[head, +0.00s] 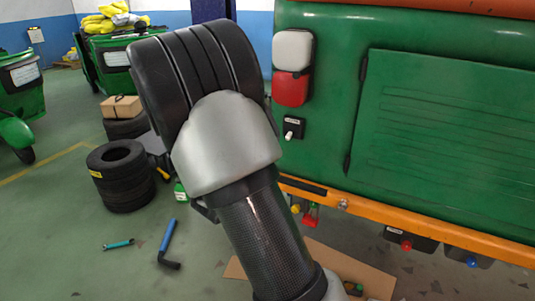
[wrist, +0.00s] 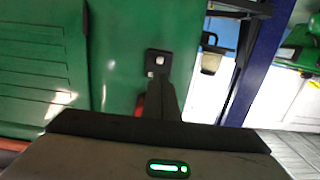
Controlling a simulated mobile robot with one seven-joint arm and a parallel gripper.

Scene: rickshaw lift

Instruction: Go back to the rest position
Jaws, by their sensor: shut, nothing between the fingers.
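My gripper (wrist: 161,84) shows in the wrist view as a dark tapered shape above its housing with a green light. Its fingers are shut and hold nothing. They point at the green rickshaw body (wrist: 115,45), just by a small black switch plate (wrist: 158,57). I cannot tell how wide the gap to the body is. In the head view my arm rises through the middle and hides the gripper. The same switch plate (head: 293,127) shows there on the green rickshaw (head: 440,120), below a white and red lamp (head: 292,88).
Stacked tires (head: 122,180), a blue-handled tool (head: 168,240) and a small teal tool (head: 118,244) are on the floor at left. Cardboard (head: 375,280) lies below the rickshaw's orange rail (head: 430,227). Other green rickshaws (head: 22,90) stand at the far left. A blue post (wrist: 258,65) shows in the wrist view.

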